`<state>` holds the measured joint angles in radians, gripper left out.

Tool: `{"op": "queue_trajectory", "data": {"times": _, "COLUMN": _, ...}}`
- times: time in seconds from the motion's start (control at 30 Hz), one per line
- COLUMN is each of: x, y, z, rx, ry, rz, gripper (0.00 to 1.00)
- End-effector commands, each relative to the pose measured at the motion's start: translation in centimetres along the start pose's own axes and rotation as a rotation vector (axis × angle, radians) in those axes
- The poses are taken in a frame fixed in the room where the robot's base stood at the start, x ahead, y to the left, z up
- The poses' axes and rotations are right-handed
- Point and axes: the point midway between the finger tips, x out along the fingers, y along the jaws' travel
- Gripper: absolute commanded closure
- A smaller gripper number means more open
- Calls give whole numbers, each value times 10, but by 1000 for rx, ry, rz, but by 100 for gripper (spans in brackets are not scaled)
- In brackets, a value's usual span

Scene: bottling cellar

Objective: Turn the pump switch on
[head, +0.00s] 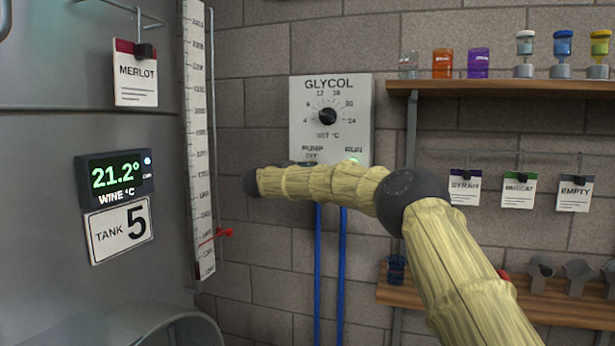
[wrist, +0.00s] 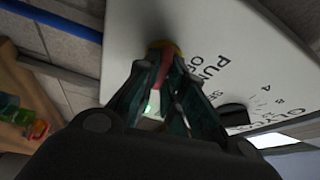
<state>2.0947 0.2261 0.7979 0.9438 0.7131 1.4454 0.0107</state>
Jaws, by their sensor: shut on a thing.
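The white GLYCOL control box (head: 355,130) hangs on the block wall. Its black dial (head: 327,116) points up among the numbers. Below it are the words PUMP, OFF and RUN, with a green lamp (head: 353,160) lit by RUN. My arm crosses in front of the lower box and hides the switch in the head view. In the wrist view my gripper (wrist: 163,66) is shut on the pump switch, whose red lever (wrist: 165,68) shows between the fingers, with a yellow collar (wrist: 161,44) at its base. I cannot read the lever's exact setting.
Two blue pipes (head: 318,260) run down below the box. A tank (head: 60,270) with a 21.2° display (head: 117,178) and a white scale (head: 200,120) stand left. A shelf (head: 510,88) with small coloured containers is at right.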

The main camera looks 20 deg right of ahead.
Motion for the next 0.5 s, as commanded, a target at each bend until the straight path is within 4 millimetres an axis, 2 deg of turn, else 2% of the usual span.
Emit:
{"op": "queue_trajectory", "data": {"times": 0.2, "x": 1, "y": 1, "z": -1, "rx": 97, "ry": 2, "rz": 40, "gripper": 100}}
{"op": "queue_trajectory", "data": {"times": 0.5, "x": 2, "y": 0, "z": -1, "rx": 149, "ry": 3, "rz": 62, "gripper": 100}}
